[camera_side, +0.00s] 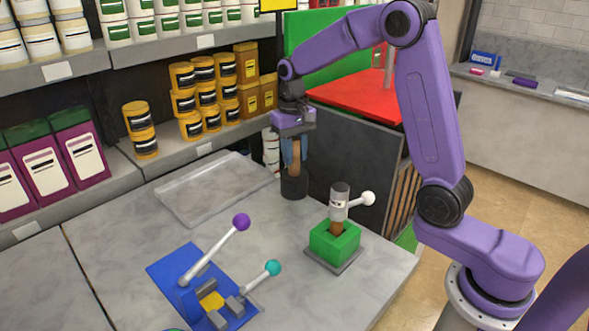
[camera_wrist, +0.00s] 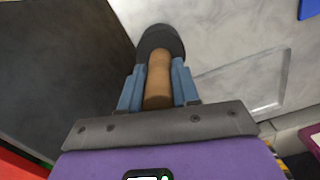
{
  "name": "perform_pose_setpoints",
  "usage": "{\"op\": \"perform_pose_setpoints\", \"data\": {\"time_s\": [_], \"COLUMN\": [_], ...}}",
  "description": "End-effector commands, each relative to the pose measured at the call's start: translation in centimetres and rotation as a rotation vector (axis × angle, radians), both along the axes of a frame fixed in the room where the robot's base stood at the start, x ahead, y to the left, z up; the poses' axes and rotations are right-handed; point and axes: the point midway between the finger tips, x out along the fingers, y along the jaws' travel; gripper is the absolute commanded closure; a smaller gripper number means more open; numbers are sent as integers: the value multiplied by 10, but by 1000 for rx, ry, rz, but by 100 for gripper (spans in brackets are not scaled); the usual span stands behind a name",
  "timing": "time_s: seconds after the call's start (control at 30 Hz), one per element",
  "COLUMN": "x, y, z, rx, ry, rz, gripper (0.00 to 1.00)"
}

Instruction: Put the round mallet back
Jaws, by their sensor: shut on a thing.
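The round mallet has a brown handle (camera_side: 296,163) and a black cylindrical head (camera_side: 295,187). My gripper (camera_side: 294,158) points down with its blue fingers shut on the handle, and the head hangs lowest, at the back of the grey table. I cannot tell whether the head touches the table. In the wrist view the handle (camera_wrist: 158,78) lies between the two fingers (camera_wrist: 158,88), with the black head (camera_wrist: 160,40) beyond them.
A clear shallow tray (camera_side: 215,190) lies left of the mallet. A green block (camera_side: 336,243) with a grey cylinder and white-knobbed lever stands in front right. A blue plate (camera_side: 205,285) with two levers is at front left. Shelves of yellow tubs (camera_side: 190,103) stand behind.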

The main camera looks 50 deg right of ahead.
Motion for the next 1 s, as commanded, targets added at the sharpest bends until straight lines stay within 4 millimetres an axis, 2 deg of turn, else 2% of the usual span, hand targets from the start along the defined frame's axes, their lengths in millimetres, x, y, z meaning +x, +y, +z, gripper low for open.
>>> {"op": "perform_pose_setpoints", "data": {"time_s": [0.4, 0.83, 0.87, 0.9, 1.0], "x": [0, 0, 0, 0, 0], "y": [0, 0, 0, 0, 0], "z": [-39, -44, -44, -44, -44], "rx": [-1, 0, -1, -1, -1], "ry": [-2, -3, -2, -2, -2], "rz": [0, 0, 0, 0, 0], "gripper": [100, 100, 60, 47, 44]}}
